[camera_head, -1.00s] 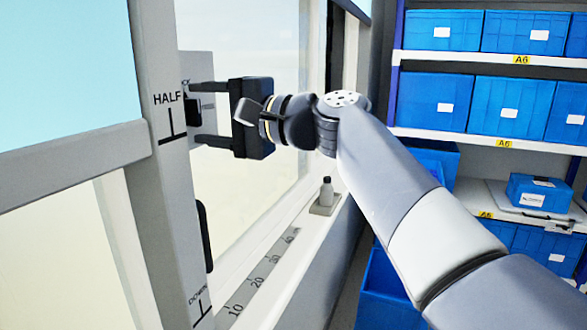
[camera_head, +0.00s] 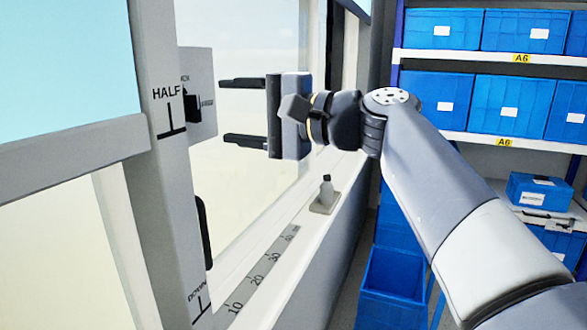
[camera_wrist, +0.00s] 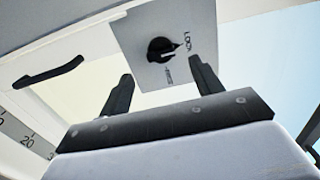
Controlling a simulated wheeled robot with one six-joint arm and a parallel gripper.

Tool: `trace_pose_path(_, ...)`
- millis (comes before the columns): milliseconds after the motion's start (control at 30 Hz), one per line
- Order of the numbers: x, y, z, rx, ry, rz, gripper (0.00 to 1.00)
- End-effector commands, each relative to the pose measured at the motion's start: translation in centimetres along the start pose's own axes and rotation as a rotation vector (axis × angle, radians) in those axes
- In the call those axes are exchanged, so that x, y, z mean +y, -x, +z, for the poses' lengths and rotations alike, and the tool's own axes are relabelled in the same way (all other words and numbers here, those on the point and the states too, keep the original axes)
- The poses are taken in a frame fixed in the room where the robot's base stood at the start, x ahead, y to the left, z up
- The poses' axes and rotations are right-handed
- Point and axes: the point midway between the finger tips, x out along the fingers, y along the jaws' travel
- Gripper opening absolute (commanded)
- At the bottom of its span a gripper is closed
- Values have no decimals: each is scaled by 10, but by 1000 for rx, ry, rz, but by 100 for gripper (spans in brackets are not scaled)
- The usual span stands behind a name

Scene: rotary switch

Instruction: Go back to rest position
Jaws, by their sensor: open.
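My gripper (camera_head: 243,111) is open and empty, with its two dark fingers pointing left in the head view. It is apart from the rotary switch, a black knob (camera_head: 194,103) on a light grey plate (camera_head: 208,72) at the left. In the wrist view the black knob (camera_wrist: 160,50) shows on its plate (camera_wrist: 189,22), beyond and between my fingertips (camera_wrist: 160,72). A "LOCK" mark shows on the plate beside the knob; a second label is too small to read surely.
A grey post (camera_head: 165,200) with "HALF" and "DOWN" marks stands at the left, with a black handle (camera_head: 204,230). Shelves with blue bins (camera_head: 512,103) stand right.

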Motion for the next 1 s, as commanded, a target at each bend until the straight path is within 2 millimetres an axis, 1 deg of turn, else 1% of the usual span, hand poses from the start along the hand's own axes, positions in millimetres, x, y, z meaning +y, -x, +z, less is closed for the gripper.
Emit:
trace_pose_path(33, 0, 10, -1, 5, 1, -1, 62)
trace_pose_path(100, 0, 20, 0, 5, 2, -1, 62)
trace_pose_path(333, 0, 50, 0, 3, 2, 0, 62)
trace_pose_path(400, 0, 37, 1, -6, 0, 0, 62)
trace_pose_path(567, 0, 14, 1, -6, -1, 1, 62)
trace_pose_path(767, -1, -19, 2, -6, -1, 1, 62)
trace_pose_path(1000, -1, -63, 1, -5, -1, 0, 62)
